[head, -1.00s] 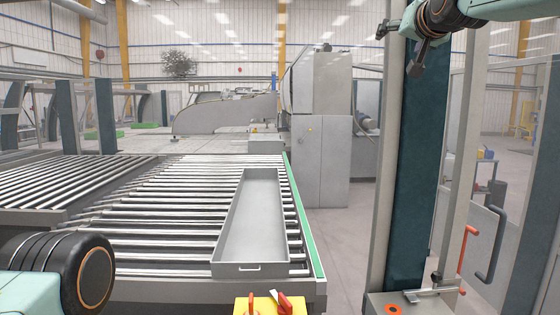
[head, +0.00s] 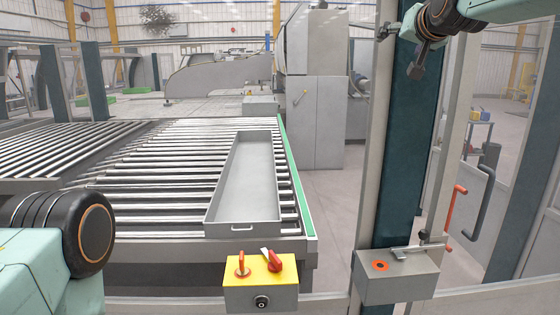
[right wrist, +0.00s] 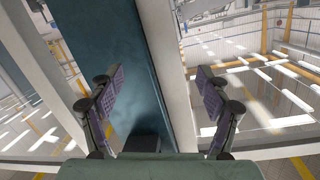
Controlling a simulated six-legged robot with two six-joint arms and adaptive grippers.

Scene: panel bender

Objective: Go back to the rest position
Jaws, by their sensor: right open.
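My right gripper (head: 400,52) is at the upper right of the head view, in front of a dark teal post (head: 403,150). In the right wrist view its two padded fingers stand wide apart (right wrist: 158,88), with nothing between them but the post behind. The gripper is open and empty; I cannot tell how far it is from the post. A part of my left arm shows at the lower left of the head view, but its gripper is outside the picture.
A grey tray (head: 212,212) lies on the roller table (head: 150,222). A yellow-topped control box (head: 262,300) with red switches stands in front. A grey box (head: 395,286) with an orange-ringed button is at the post. Orange and black handles are on the right.

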